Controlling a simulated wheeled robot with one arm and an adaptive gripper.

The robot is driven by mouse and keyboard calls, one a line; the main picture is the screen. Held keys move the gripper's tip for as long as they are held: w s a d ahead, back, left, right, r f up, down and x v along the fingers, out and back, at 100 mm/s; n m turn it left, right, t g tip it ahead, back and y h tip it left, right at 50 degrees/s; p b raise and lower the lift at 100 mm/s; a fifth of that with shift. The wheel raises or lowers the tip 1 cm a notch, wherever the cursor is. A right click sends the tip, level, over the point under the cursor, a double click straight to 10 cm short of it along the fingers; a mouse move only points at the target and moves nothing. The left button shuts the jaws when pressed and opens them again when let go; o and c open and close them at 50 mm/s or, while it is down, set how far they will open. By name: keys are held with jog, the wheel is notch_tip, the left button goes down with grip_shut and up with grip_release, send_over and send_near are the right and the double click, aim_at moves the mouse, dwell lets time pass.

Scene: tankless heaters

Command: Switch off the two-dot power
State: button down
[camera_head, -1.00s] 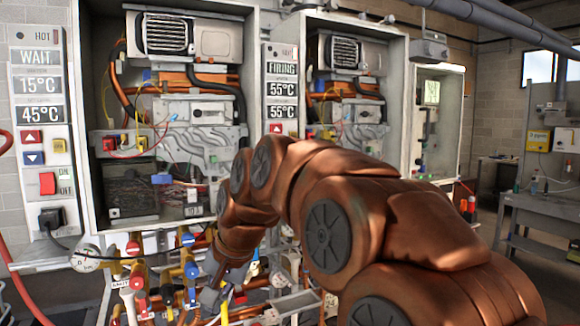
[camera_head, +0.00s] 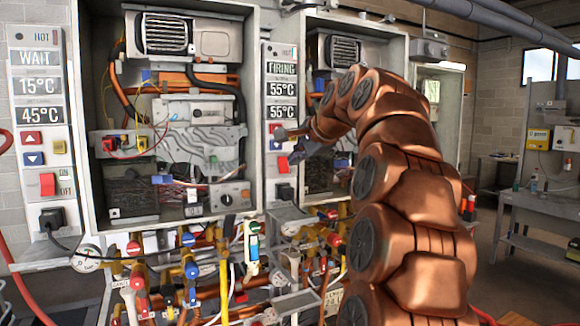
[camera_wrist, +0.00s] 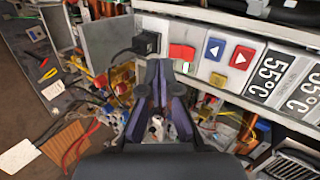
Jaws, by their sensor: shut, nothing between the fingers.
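The middle heater's control strip (camera_head: 282,110) reads FIRING and 55°C twice. Its red rocker switch (camera_head: 283,166) is partly visible below the buttons; the wrist view also shows the red rocker (camera_wrist: 182,54) between a black plug (camera_wrist: 147,43) and a blue button (camera_wrist: 214,49). My gripper (camera_head: 298,155) is in front of this strip, beside the rocker. In the wrist view, my gripper (camera_wrist: 160,68) is shut and empty, its tips just below the plug and rocker in the picture. The left heater has another red rocker (camera_head: 47,184), reading WAIT.
Pipes and valves with coloured handles (camera_head: 190,270) crowd the space below the heaters. Loose wires (camera_wrist: 85,145) hang nearby. A grey workbench (camera_head: 545,205) stands at the right, with open floor before it.

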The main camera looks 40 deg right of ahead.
aim_at(286, 170)
jog(key=shift+m+t+h, duration=0.3)
jog(key=shift+m+h, duration=0.2)
jog(key=shift+m, duration=0.2)
jog(key=d+r, duration=0.1)
jog(key=d, duration=0.1)
jog(key=s+d+r, duration=0.1)
jog(key=shift+s+d+r, duration=0.15)
jog(key=shift+d+r, duration=0.2)
jog(key=shift+d, duration=0.05)
jog(key=p+x, duration=0.3)
jog(key=x, duration=0.9)
jog(key=shift+w+f, duration=0.1)
jog(key=shift+w, duration=0.25)
jog(key=shift+w+d+f+p, duration=0.15)
jog(key=shift+w+f+p, duration=0.3)
jog(key=shift+w, duration=0.1)
